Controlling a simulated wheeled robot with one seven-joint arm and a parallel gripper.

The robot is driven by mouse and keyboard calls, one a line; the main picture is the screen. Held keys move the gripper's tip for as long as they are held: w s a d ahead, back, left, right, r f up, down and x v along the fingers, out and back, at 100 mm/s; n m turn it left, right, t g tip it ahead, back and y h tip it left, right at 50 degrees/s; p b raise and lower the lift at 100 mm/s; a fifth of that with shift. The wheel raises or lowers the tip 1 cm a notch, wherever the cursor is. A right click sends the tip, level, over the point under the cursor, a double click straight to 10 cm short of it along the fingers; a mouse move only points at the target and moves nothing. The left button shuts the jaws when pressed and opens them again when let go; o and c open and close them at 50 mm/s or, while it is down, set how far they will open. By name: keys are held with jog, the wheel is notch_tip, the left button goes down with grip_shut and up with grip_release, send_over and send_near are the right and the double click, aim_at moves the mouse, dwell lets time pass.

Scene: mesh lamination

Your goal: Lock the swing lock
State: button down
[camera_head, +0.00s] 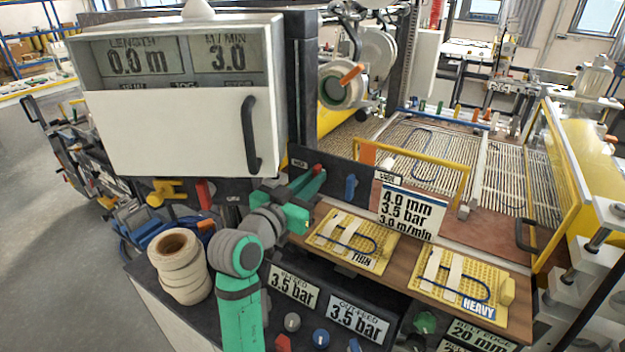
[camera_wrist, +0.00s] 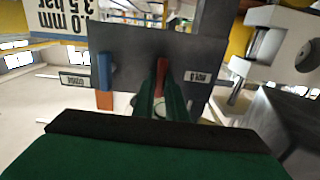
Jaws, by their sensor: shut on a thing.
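A dark upright panel (camera_head: 333,164) carries a red lever (camera_head: 319,170) and, to its right in the head view, a blue lever (camera_head: 350,187). Each lever has a small label beside it that is too small to read surely; neither clearly names a swing lock. My green gripper (camera_head: 314,180) reaches the panel from the front left. In the wrist view the panel (camera_wrist: 130,48) appears inverted, with the red lever (camera_wrist: 161,72) between my fingertips (camera_wrist: 161,90) and the blue lever (camera_wrist: 105,72) apart to the left. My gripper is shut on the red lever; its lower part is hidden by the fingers.
A white cabinet door (camera_head: 180,132) with a dark handle stands left of the panel. A wooden shelf with yellow mesh samples (camera_head: 345,260) lies to the right, below a yellow bar (camera_head: 425,146). Tape rolls (camera_head: 180,265) stand left of my arm. Knobs crowd the front console.

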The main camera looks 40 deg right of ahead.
jog(key=shift+f, duration=0.1)
jog(key=c, duration=1.8)
grip_release()
jog(key=v, duration=1.1)
jog(key=shift+s+d, duration=0.1)
